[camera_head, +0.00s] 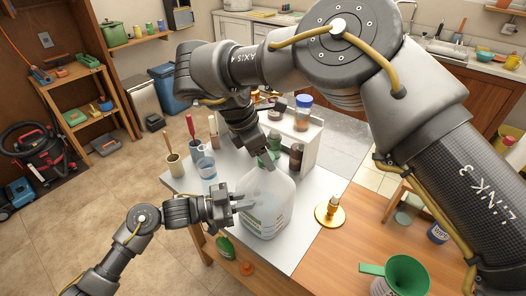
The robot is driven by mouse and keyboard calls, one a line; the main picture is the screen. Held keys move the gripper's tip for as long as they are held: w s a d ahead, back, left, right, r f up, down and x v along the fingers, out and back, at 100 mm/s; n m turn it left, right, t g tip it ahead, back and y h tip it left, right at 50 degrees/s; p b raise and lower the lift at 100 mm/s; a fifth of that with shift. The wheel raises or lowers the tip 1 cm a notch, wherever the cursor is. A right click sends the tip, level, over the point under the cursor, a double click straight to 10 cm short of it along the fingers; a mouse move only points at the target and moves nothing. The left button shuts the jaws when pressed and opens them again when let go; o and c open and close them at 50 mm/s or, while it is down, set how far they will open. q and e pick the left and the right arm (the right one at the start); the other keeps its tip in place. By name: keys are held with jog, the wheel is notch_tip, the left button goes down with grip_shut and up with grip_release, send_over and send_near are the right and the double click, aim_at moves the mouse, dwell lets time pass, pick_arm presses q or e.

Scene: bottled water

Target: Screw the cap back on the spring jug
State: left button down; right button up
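The clear spring jug (274,212) stands upright on the white tabletop, with a label low on its side. My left gripper (246,203) is at the jug's left side, with its fingers against or just in front of the wall. I cannot tell whether they close on it. My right gripper (270,162) points down over the jug's mouth. Something green, which looks like the cap (268,157), shows beside its fingers at the top of the jug. The fingers partly hide the neck, so I cannot tell whether the cap is gripped or seated.
A blue-tinted cup (207,170) and pots holding tools (174,164) stand left of the jug. A dark tumbler (296,157) and a blue-lidded jar (303,114) are behind it. A green funnel (406,275) is at lower right.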

jog(key=shift+o, duration=0.2)
jog(key=shift+r, duration=0.15)
jog(key=shift+w+d+r+m, duration=0.15)
jog(key=shift+w+d+r, duration=0.25)
jog(key=shift+r, duration=0.2)
jog(key=shift+w+d+r+m, duration=0.15)
jog(key=shift+w+d+r, duration=0.2)
jog(key=shift+r, duration=0.25)
pick_arm(q)
jog(key=shift+d, duration=0.1)
pick_arm(e)
jog(key=r+n+y, duration=0.1)
jog(key=n, duration=0.5)
jog(key=r+n+y, duration=0.1)
jog(key=r+n, duration=0.1)
jog(key=n, duration=0.4)
jog(key=r+n+y, duration=0.1)
jog(key=r+n, duration=0.1)
jog(key=n, duration=0.5)
jog(key=shift+d+r+g+y, duration=0.15)
jog(key=shift+d+g+y, duration=0.15)
jog(key=shift+g, duration=0.1)
jog(key=n, duration=0.4)
jog(key=s+a+n, duration=0.1)
jog(key=n, duration=0.2)
jog(key=shift+a+g+y, duration=0.1)
jog(key=shift+g+y, duration=0.2)
jog(key=n, duration=0.4)
jog(key=shift+s+a, duration=0.1)
jog(key=shift+s, duration=0.05)
